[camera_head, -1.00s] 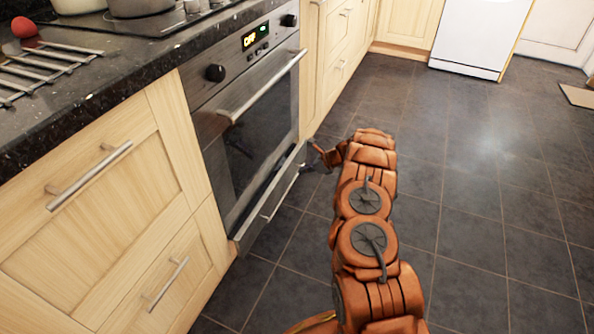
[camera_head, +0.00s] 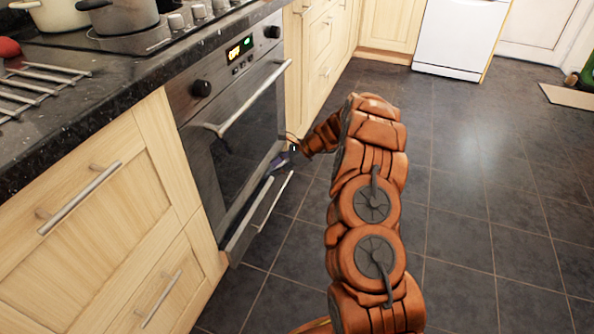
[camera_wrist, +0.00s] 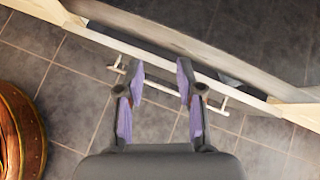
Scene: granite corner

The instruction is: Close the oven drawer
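The oven drawer (camera_head: 241,235) is the low metal-fronted drawer under the oven door, and it stands partly pulled out. Its bar handle (camera_head: 273,200) runs along the front. In the wrist view the drawer's pale top edge (camera_wrist: 105,40) crosses diagonally, with the handle (camera_wrist: 229,111) passing behind the fingers. My gripper (camera_head: 287,155) is at the far end of the drawer, close to its top edge. In the wrist view my gripper (camera_wrist: 161,70) has two purple-padded fingers apart with nothing held between them. I cannot tell whether a finger touches the drawer.
The oven (camera_head: 235,130) with its long door handle (camera_head: 250,98) is above the drawer. Wooden cabinets (camera_head: 95,215) with bar handles flank it. The dark worktop (camera_head: 105,120) holds pots and a metal rack. The tiled floor (camera_head: 480,200) to the right is clear.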

